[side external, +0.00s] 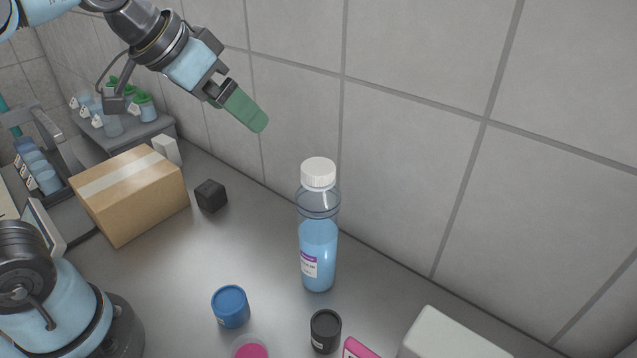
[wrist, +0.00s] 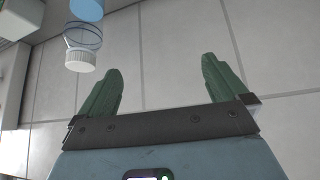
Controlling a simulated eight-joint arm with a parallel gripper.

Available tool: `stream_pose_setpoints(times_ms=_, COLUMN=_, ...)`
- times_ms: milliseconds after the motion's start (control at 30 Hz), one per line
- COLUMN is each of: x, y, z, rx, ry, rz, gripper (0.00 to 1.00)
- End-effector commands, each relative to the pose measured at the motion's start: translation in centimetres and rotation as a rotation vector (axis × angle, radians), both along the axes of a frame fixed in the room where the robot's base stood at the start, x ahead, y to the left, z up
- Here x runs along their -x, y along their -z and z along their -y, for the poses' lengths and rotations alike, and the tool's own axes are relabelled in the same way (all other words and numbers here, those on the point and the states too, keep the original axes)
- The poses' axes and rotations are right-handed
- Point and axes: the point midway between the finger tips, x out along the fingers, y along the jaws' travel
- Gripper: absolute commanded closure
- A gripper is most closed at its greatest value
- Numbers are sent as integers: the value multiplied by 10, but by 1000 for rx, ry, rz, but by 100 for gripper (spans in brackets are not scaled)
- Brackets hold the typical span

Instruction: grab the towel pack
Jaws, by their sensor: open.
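No object is plainly readable as the towel pack. A pale box (side external: 450,338) at the lower right of the side view, cut off by the frame, could be it, but I cannot tell. A pink item (side external: 357,348) beside it is also cut off. My gripper (side external: 258,122) is raised high near the tiled wall, above and left of the bottle, with green fingers. In the wrist view my gripper (wrist: 162,85) has its two fingers spread wide, with only wall tiles between them. It is empty and touches nothing visible.
A clear bottle (side external: 318,250) of blue liquid with a white cap stands mid-counter; its cap shows in the wrist view (wrist: 80,60). Blue (side external: 231,308) and black (side external: 325,332) jars stand in front. A cardboard box (side external: 130,195) and black cube (side external: 211,195) stand left.

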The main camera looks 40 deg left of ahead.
Motion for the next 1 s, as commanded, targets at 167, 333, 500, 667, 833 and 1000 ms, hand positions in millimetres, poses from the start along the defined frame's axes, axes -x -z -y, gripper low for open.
stream_pose_setpoints(times_ms=167, x=-16, y=1, z=51, rx=39, ry=216, rz=24, gripper=0)
stream_pose_setpoints(times_ms=333, x=-26, y=2, z=111, rx=89, ry=458, rz=67, gripper=0)
stream_pose_setpoints(times_ms=500, x=-25, y=2, z=193, rx=163, ry=763, rz=152, gripper=0)
stream_pose_setpoints(times_ms=667, x=-10, y=1, z=267, rx=243, ry=1029, rz=261, gripper=0)
stream_pose_setpoints(times_ms=833, x=9, y=5, z=318, rx=310, ry=1208, rz=361, gripper=0)
stream_pose_setpoints(times_ms=1000, x=7, y=38, z=314, rx=305, ry=1197, rz=357, gripper=0)
